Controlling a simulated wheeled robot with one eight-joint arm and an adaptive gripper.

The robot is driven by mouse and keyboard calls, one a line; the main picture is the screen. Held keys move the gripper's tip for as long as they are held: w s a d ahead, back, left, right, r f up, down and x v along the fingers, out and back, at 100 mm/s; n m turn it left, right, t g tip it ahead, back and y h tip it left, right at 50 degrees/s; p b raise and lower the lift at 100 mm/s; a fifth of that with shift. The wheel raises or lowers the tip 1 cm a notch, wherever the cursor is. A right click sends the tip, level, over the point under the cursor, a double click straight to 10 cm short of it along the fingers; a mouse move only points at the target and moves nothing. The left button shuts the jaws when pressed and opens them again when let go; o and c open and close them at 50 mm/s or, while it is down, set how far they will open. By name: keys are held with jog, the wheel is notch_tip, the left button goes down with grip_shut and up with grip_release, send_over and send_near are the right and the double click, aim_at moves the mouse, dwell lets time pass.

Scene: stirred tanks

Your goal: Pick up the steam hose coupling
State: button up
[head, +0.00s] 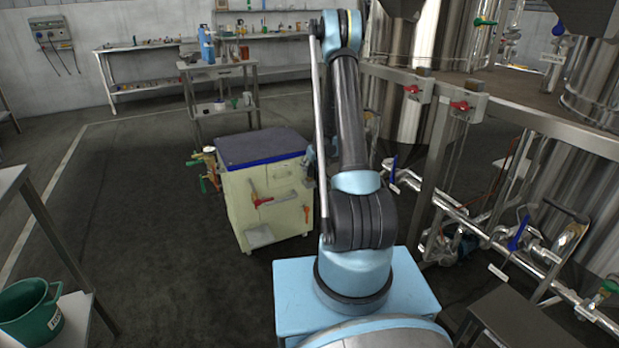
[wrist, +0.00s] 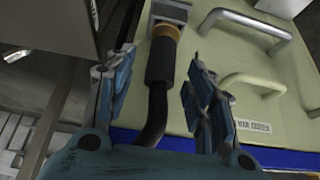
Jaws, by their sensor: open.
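The steam hose coupling (wrist: 162,60) shows in the wrist view as a dark sleeve with an orange-brown collar. My gripper (wrist: 160,66) is open, with one blue finger on each side of the coupling. Gaps show between the fingers and the sleeve; depth is hard to judge. In the head view my arm reaches to the cream cabinet's right side, and I cannot make out the coupling there.
The cream cabinet (head: 268,205) has a dark top with a blue edge, and red-handled fittings on its front. Steel tanks (head: 408,90) and valved pipes stand close on the right. A green bucket (head: 30,310) sits at lower left. Open floor (head: 130,220) lies left of the cabinet.

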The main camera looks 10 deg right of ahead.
jog(key=shift+x, duration=1.15)
grip_shut()
